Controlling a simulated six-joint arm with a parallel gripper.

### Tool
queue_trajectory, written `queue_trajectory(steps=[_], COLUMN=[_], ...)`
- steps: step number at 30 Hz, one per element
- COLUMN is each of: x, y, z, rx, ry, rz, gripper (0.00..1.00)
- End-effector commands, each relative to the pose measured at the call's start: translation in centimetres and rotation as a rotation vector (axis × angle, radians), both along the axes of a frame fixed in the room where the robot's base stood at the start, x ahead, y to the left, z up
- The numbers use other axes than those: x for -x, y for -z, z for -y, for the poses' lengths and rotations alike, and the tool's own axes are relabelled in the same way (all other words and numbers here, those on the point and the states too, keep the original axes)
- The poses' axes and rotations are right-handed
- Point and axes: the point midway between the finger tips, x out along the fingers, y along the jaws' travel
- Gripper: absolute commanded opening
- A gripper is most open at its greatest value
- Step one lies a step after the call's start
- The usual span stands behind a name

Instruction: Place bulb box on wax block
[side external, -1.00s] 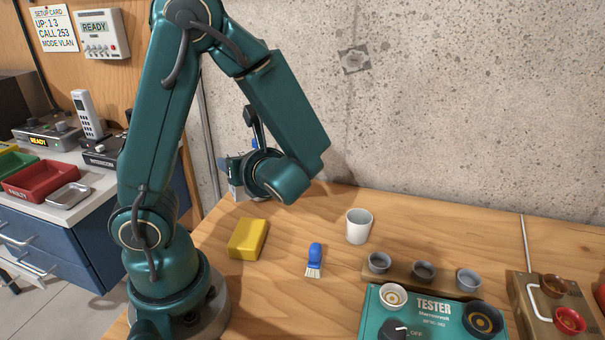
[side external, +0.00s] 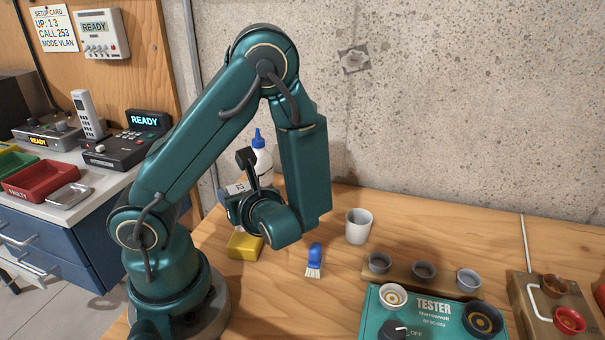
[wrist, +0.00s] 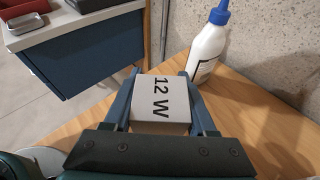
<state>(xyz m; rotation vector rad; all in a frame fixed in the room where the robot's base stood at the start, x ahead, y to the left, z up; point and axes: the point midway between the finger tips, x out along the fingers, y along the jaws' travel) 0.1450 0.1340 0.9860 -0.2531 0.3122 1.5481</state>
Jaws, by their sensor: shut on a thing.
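The bulb box (wrist: 160,97) is white with "12 W" printed on it. In the wrist view it sits between the two fingers of my gripper (wrist: 163,88), which is shut on it. In the side view a small part of the box (side external: 238,188) shows at my gripper (side external: 236,200), beyond the wrist. The wax block (side external: 244,247) is yellow and lies on the wooden table. My gripper and the box are above the wax block in the side view, and the wrist hides the block's upper part. The exact gap between box and block cannot be told.
A white bottle with a blue cap (side external: 260,160) stands behind my gripper. Farther right are a rack of small cups (side external: 424,271) and a teal tester (side external: 430,318).

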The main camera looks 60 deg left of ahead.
Motion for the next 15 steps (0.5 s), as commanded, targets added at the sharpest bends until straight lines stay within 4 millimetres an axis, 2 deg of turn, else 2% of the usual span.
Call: queue_trajectory(steps=[6,15], x=[0.0,0.0], y=[1.9,2.2], z=[0.0,0.0], rx=[-0.001,0.0], ry=[0.001,0.001], rz=[-0.003,0.001], gripper=[0.0,0.0])
